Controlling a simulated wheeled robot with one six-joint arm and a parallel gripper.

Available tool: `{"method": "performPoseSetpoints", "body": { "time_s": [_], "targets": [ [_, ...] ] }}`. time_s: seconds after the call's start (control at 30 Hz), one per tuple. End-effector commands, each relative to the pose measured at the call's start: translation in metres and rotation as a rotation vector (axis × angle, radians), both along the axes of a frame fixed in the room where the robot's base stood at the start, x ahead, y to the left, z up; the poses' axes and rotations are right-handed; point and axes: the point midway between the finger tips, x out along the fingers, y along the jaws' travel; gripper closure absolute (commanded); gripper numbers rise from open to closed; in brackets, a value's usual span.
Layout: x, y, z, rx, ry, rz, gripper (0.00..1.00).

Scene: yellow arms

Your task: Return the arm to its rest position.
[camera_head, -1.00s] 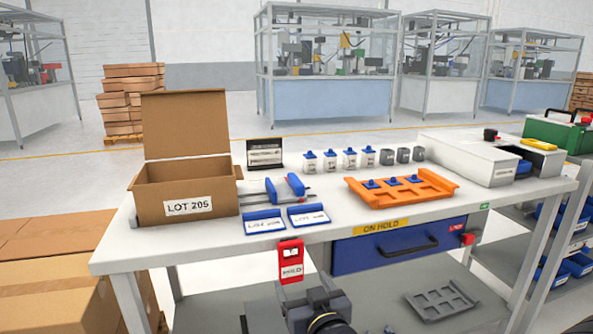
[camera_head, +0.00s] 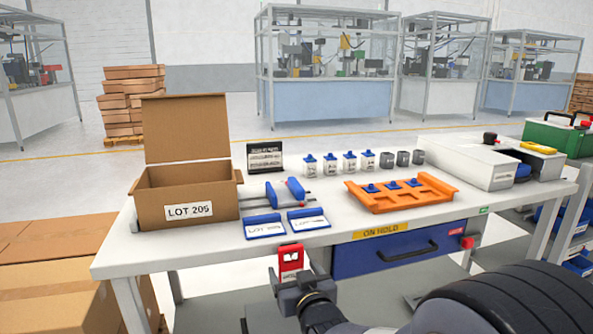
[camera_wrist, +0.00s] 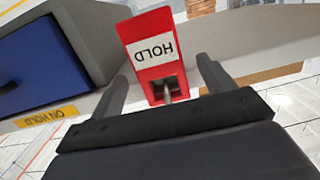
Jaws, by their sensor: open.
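My gripper (camera_head: 291,279) is in front of the table's front edge, just below a red HOLD tag (camera_head: 291,256). In the wrist view the open fingers (camera_wrist: 160,74) stand left and right in the picture, with the red tag (camera_wrist: 150,25) showing upside down in the gap and beyond. A thin metal pin shows in the tag's slot. I cannot tell whether the tag touches a finger. My dark arm link fills the lower right of the head view.
The white table (camera_head: 150,252) carries an open LOT 205 carton (camera_head: 155,205), two blue-edged cards, a blue fixture (camera_head: 285,191) and an orange tray (camera_head: 400,195). A blue ON HOLD drawer (camera_head: 385,252) hangs under it. Stacked cartons (camera_head: 50,280) stand left.

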Motion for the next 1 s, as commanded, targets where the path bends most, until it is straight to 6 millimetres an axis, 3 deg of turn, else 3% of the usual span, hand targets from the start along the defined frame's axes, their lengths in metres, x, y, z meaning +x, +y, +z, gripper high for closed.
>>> {"method": "performPoseSetpoints", "body": {
  "time_s": [0.43,1.0],
  "targets": [
    [0.004,0.001,-0.011,0.001,-0.002,0.0,0.23],
    [-0.09,-0.029,0.004,0.0,-0.001,0.0,0.23]
  ]
}}
